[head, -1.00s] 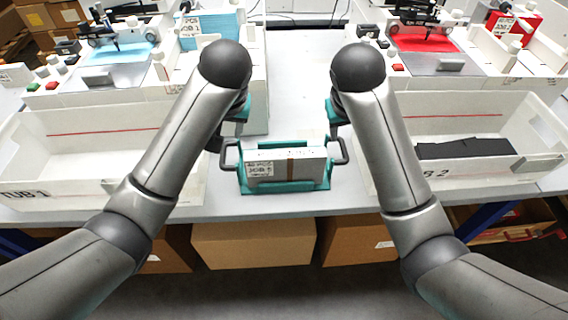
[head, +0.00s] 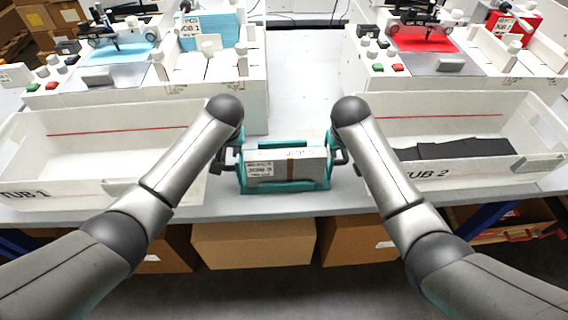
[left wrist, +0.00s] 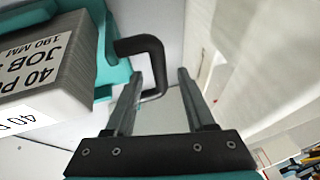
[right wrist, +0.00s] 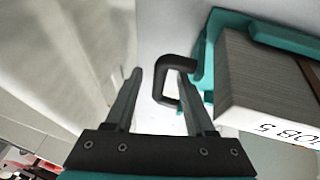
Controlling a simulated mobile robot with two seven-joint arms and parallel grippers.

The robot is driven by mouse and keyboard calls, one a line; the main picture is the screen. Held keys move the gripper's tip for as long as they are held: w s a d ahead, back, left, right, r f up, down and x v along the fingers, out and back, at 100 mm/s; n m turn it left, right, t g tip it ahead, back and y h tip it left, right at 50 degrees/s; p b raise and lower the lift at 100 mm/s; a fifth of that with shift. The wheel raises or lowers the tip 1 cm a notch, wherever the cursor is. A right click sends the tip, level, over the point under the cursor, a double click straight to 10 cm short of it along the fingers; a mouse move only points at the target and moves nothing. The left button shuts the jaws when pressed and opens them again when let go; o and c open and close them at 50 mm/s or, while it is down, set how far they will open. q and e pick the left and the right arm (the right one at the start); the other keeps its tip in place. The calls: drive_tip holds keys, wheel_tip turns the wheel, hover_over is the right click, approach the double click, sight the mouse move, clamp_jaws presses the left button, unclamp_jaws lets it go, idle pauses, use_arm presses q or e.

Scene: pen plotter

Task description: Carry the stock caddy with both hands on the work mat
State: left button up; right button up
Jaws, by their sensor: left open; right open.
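The stock caddy (head: 286,186) is a teal tray with a black handle at each end, standing near the front edge of the table. It holds a grey stack of stock (head: 310,168) with a white label and a brown band. My left gripper (left wrist: 158,75) is open, with the black left handle (left wrist: 157,55) between its fingers. My right gripper (right wrist: 161,74) is open, with the black right handle (right wrist: 163,82) between its fingers. In the head view the arms partly hide both handles. I cannot make out a separate work mat.
White tub 1 (head: 100,173) stands to the left and white tub 2 (head: 470,168), with dark sheets inside, to the right. Two plotters with a blue sheet (head: 120,56) and a red sheet (head: 425,40) stand behind. The table strip (head: 305,90) between them is clear.

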use_arm(q)
drive_tip(key=shift+w+a+f, duration=0.15)
drive_tip(key=shift+w+f, duration=0.1)
drive_tip(key=shift+f, duration=0.35)
use_arm(e)
drive_tip(key=shift+w+d+f, duration=0.1)
drive_tip(key=shift+w+f, duration=0.15)
drive_tip(key=shift+f, duration=0.4)
use_arm(q)
drive_tip(key=shift+c, duration=0.3)
use_arm(e)
drive_tip(key=shift+c, duration=0.3)
use_arm(q)
clamp_jaws()
use_arm(e)
clamp_jaws()
